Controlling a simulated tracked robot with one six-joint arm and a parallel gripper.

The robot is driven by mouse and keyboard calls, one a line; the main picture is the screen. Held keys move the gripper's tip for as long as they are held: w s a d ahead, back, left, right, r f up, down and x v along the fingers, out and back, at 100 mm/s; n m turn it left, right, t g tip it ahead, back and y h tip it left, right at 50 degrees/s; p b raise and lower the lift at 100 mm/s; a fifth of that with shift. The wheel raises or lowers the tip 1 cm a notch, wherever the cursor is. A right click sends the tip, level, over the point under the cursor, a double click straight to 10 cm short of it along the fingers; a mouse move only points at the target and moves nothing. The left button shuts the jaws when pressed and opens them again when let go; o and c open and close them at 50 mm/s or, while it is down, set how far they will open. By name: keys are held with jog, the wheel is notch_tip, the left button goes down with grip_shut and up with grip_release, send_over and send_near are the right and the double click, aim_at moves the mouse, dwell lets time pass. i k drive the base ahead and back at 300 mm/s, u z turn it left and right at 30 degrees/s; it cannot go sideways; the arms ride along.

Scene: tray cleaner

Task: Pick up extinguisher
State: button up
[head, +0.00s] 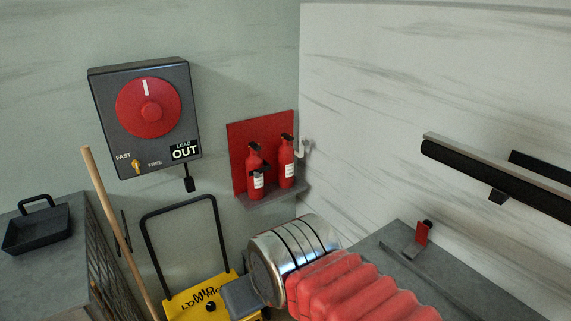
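Two red fire extinguishers with black tops and white labels stand side by side on a small grey shelf (272,196) in front of a red backboard (240,140) on the wall. The left extinguisher (256,172) and the right extinguisher (287,162) are both upright. My arm, with red ribbed sleeve and shiny metal wrist, reaches in from the bottom right, below the shelf in the picture. A grey block (243,298) juts from the wrist's lower left and may be part of my gripper. The fingertips cannot be made out, and nothing held is visible.
A grey box with a red dial (150,108) hangs on the left wall. A yellow cart (212,295) with a black handle and a wooden pole (108,210) stand below. A black pan (36,230) sits on the left counter. A grey surface (375,258) and black rail (490,178) are right.

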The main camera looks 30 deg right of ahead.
aim_at(286, 152)
jog(key=i, duration=0.85)
jog(key=u, duration=0.05)
